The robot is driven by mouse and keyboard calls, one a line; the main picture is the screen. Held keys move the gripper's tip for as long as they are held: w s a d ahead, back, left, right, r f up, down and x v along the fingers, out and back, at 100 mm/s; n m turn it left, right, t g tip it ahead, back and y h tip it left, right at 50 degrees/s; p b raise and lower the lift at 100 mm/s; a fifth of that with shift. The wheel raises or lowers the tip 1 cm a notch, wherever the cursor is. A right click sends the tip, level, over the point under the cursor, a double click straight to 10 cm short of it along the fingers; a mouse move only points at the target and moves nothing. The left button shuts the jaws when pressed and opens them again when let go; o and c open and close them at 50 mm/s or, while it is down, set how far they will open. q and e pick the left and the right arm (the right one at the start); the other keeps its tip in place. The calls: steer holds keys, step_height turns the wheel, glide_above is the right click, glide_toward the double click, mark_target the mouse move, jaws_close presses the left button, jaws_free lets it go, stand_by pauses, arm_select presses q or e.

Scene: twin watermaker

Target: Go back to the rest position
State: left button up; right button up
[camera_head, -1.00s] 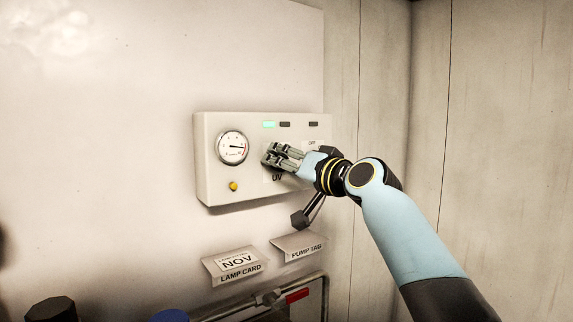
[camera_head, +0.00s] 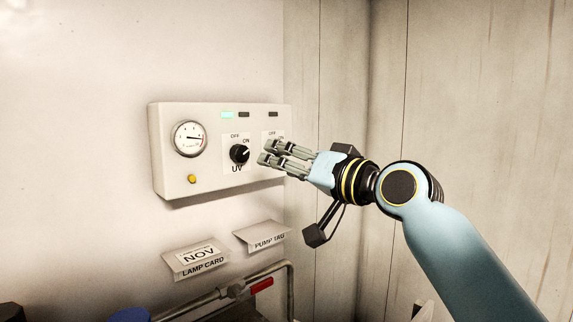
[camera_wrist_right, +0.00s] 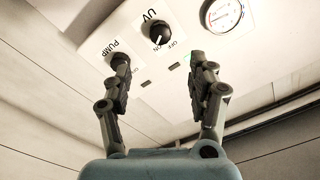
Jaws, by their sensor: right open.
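My right gripper (camera_head: 272,153) is open and empty in front of the right part of the control panel (camera_head: 170,130). It also shows in the right wrist view (camera_wrist_right: 162,70), with its two fingers spread apart below the panel's knobs. The black UV knob (camera_head: 239,154) is in clear view, its pointer turned toward ON; it also shows in the right wrist view (camera_wrist_right: 160,33). The PUMP knob (camera_wrist_right: 119,60) is partly behind a finger in the wrist view and mostly hidden by the gripper in the head view. My left gripper is not in view.
The panel bears a round gauge (camera_head: 189,139), a lit cyan lamp (camera_head: 227,115) and a yellow button (camera_head: 192,179). Below hang a lamp card (camera_head: 198,256) and a pump tag (camera_head: 262,237). A pipe with a red handle (camera_head: 262,285) runs underneath. The wall at right is bare.

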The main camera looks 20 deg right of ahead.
stand_by(0.4)
steer(key=s+d+f+n+g+h, duration=0.1)
steer(key=s+f+g+h, duration=0.15)
steer(key=s+f, duration=0.55)
steer(key=s+d+f+n+g+h, duration=0.1)
steer(key=s+f+g, duration=0.4)
steer(key=f, duration=0.6)
steer(key=s+d+f+n+g+h, duration=0.1)
steer(key=s+d+f+g+h, duration=0.2)
steer(key=s, duration=0.8)
steer(key=s+d+f+g+h, duration=0.1)
steer(key=s+d+f+g, duration=0.3)
steer(key=s, duration=0.7)
step_height(320, 180, down, 38)
steer(key=s+d+b, duration=0.2)
steer(key=b, duration=0.9)
steer(key=s+f+g+b, duration=0.1)
steer(key=s+f+b, duration=0.3)
steer(key=s+f, duration=0.5)
steer(key=s+f+b, duration=0.5)
steer(key=s+f, duration=0.4)
steer(key=f, duration=0.8)
steer(key=shift+s+d+f+g, duration=0.2)
steer(key=shift+s+d+g, duration=0.15)
steer(key=shift+s, duration=0.05)
